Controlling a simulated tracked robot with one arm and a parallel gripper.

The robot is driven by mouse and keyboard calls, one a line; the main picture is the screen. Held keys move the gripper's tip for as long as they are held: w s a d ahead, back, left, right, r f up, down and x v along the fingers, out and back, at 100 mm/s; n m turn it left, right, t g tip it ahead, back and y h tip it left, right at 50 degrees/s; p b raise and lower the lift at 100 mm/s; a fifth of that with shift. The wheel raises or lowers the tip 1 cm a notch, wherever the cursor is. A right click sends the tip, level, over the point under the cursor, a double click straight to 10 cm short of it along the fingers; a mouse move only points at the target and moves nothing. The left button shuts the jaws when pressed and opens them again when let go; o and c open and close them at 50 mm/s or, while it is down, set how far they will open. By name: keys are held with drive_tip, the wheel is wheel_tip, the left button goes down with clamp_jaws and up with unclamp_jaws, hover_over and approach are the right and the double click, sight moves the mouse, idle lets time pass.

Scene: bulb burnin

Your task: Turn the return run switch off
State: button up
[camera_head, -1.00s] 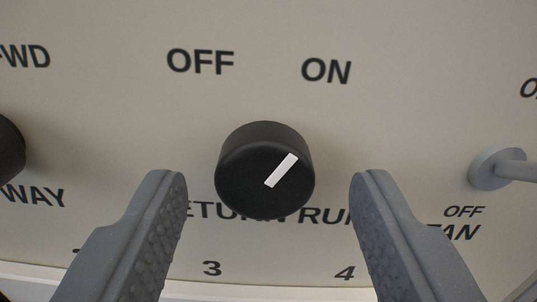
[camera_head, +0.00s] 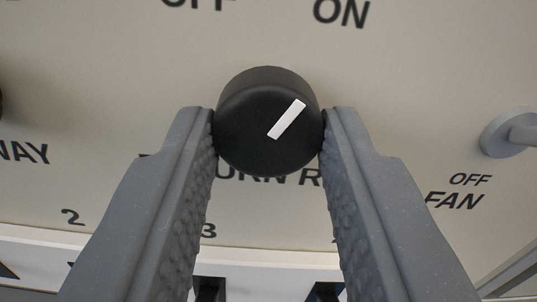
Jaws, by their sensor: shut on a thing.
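The return run switch (camera_head: 262,145) is a round black knob with a white pointer line, in the upper middle of the view. Its pointer leans up and to the right, towards the ON label (camera_head: 341,12). The OFF label (camera_head: 195,4) is cut by the top edge. My gripper (camera_head: 269,122) is shut on the knob, one grey finger against its left side and one against its right. The fingers hide part of the RETURN RUN lettering below the knob.
A grey lever (camera_head: 512,133) marked FAN, with an OFF label, sticks out at the right. Another dark knob shows only as a sliver at the left edge, near lettering ending in WAY. A white strip (camera_head: 60,243) runs below the beige panel (camera_head: 420,70).

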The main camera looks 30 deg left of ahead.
drive_tip(key=shift+w+d, duration=0.1)
drive_tip(key=n+b, duration=0.5)
drive_tip(key=shift+d+f, duration=0.1)
drive_tip(key=n+b, duration=0.3)
drive_tip(key=shift+n, duration=0.3)
drive_tip(key=shift+r+n+b, duration=0.2)
drive_tip(key=shift+n+b, duration=1.25)
drive_tip(key=shift+n, duration=0.05)
drive_tip(key=o, duration=1)
